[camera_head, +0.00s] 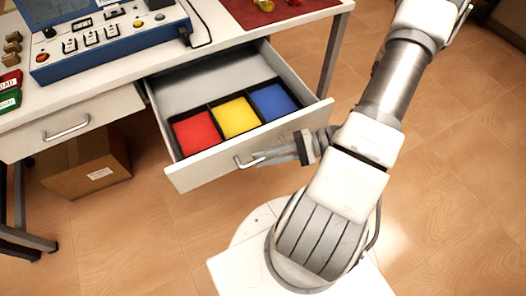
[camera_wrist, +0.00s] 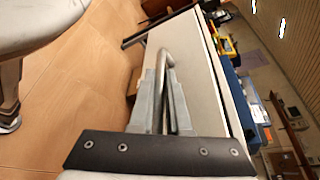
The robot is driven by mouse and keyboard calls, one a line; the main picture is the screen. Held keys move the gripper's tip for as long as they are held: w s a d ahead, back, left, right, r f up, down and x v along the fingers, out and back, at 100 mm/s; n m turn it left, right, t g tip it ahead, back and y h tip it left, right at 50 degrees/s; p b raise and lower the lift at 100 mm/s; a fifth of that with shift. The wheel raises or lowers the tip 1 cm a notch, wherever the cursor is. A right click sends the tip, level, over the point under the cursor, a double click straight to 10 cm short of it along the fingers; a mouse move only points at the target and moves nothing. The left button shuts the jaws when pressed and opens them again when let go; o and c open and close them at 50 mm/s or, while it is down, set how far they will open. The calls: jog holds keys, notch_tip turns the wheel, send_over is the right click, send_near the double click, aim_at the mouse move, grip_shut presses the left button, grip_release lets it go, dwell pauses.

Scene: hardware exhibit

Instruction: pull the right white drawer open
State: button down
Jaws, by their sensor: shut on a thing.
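The right white drawer (camera_head: 206,174) stands pulled out from under the white table in the head view. Inside it a black divided tray holds a red (camera_head: 197,133), a yellow (camera_head: 236,117) and a blue (camera_head: 273,101) square. My gripper (camera_head: 258,158) is at the drawer's front, shut on its metal handle (camera_head: 240,164). In the wrist view the curved handle (camera_wrist: 163,62) runs between my two grey fingers (camera_wrist: 166,100), with the white drawer front (camera_wrist: 195,75) beside them. The fingertips partly hide the handle in both views.
The left white drawer (camera_head: 72,127) is closed, with its own handle. A cardboard box (camera_head: 85,165) stands on the floor beneath it. A blue control panel (camera_head: 110,35) stands on the tabletop (camera_head: 225,40). The wooden floor in front of the open drawer is clear on the left.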

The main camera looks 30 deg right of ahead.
jog(key=c, duration=0.9)
grip_release()
jog(key=p+v, duration=0.2)
jog(key=v, duration=1.5)
jog(key=shift+s+d+p, duration=0.15)
jog(key=shift+d+p, duration=0.1)
jog(key=shift+p, duration=0.1)
jog(key=shift+r, duration=0.1)
